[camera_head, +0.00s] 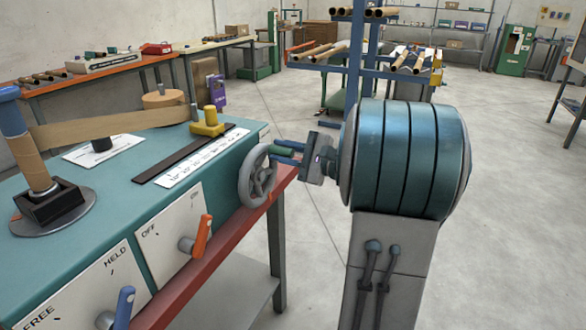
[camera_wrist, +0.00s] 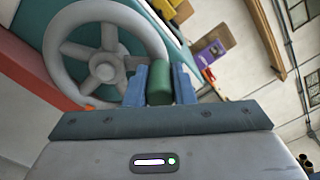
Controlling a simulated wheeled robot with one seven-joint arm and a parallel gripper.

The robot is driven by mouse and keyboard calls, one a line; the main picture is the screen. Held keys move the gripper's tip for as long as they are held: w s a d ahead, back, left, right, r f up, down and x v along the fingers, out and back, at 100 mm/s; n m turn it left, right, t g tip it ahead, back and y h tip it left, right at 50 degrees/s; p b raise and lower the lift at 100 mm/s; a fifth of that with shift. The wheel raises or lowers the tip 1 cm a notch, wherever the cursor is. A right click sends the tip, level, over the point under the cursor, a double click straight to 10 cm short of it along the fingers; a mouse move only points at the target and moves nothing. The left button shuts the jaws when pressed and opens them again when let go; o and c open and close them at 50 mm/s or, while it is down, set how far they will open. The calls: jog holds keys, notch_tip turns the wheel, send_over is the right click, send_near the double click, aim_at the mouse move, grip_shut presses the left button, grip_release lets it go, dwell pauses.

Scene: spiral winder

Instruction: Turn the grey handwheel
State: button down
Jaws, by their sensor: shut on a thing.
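The grey handwheel (camera_head: 257,176) is a spoked wheel on the right end of the teal winder bench. It also shows at the upper left of the wrist view (camera_wrist: 104,57), with a green handle (camera_wrist: 159,84) standing out from its rim. My gripper (camera_wrist: 160,86) has its two blue fingers on either side of this green handle, shut on it. In the head view my gripper (camera_head: 287,153) reaches the wheel's upper right rim from the right. The wheel's hub and most spokes are in sight.
The teal bench (camera_head: 75,205) carries an orange lever (camera_head: 203,238), a blue lever (camera_head: 124,307), a yellow block (camera_head: 207,122) and a spindle with a brown tube (camera_head: 28,155). A blue rack with tubes (camera_head: 357,60) stands behind my arm. The floor to the right is clear.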

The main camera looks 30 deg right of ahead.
aim_at(262, 151)
jog(key=n+b, duration=0.2)
jog(key=shift+s+a+f+b, duration=0.1)
jog(key=shift+s+a+b, duration=0.25)
jog(key=shift+a, duration=0.05)
jog(key=a+n+b, duration=0.1)
jog(key=n+b, duration=0.1)
jog(key=b, duration=0.1)
jog(key=s+r+n+b, duration=0.1)
jog(key=b, duration=0.2)
jog(key=shift+s+a+n, duration=0.15)
jog(key=shift+a+n, duration=0.25)
jog(key=shift+s+a+r+n+b, duration=0.1)
jog(key=shift+n+b, duration=0.2)
jog(key=shift+b, duration=0.25)
jog(key=shift+r, duration=0.1)
jog(key=c, duration=1.2)
grip_release()
jog(key=shift+c, duration=0.2)
jog(key=p+v, duration=0.2)
jog(key=v, duration=1.1)
jog(key=shift+s+d, duration=0.2)
jog(key=shift+s, duration=0.15)
